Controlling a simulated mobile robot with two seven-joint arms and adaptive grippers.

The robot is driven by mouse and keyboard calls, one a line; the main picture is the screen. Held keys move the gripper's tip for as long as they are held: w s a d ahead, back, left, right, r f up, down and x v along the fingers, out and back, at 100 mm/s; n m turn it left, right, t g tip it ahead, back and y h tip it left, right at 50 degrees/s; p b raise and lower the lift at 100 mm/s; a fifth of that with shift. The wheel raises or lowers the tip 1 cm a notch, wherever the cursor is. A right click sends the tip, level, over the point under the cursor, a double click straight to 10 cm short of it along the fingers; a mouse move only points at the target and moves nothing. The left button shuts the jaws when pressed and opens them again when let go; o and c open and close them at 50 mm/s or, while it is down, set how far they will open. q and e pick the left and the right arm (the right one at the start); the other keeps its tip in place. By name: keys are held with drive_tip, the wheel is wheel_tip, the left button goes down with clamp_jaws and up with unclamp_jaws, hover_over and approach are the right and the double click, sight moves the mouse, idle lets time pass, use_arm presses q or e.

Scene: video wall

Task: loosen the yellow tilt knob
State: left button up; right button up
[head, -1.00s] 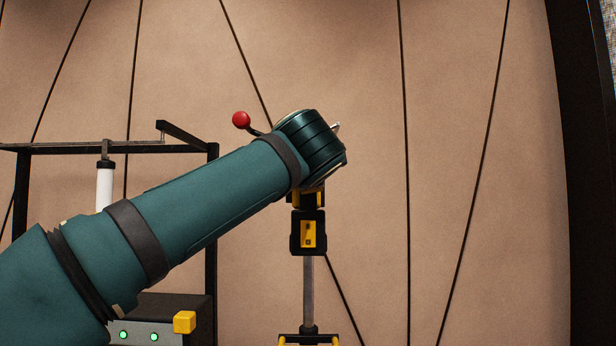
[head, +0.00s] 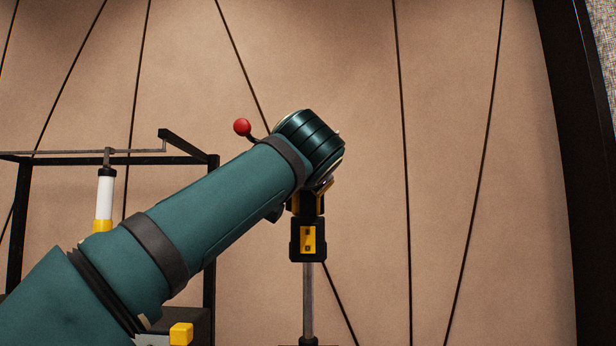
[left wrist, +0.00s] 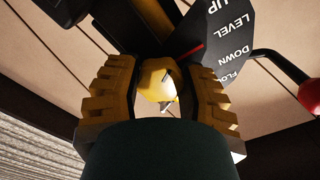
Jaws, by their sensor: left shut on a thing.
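The yellow tilt knob (left wrist: 157,78) sits between the two ridged fingers of my left gripper (left wrist: 163,88) in the left wrist view. The fingers are closed around it from both sides. In the head view my teal left arm comes in from the left and ends at the top of a stand (head: 308,240), hiding the knob and most of the gripper. A black plate (left wrist: 222,45) marked UP, LEVEL and DOWN is beside the knob, with a red line near its edge. My right gripper is not in view.
A red ball lever (head: 242,127) sticks out beyond my arm; its ball also shows in the left wrist view (left wrist: 311,96). A black frame (head: 212,225) with a white and yellow cylinder (head: 105,195) stands at left. The tan wall behind is clear.

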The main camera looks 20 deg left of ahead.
use_arm(q)
drive_tip(key=shift+f, duration=0.2)
drive_tip(key=o, duration=1.2)
drive_tip(key=shift+a, duration=0.1)
drive_tip(key=shift+r, duration=0.1)
drive_tip(key=shift+s+d, duration=0.2)
drive_tip(key=shift+s, duration=0.3)
drive_tip(key=v, duration=1.1)
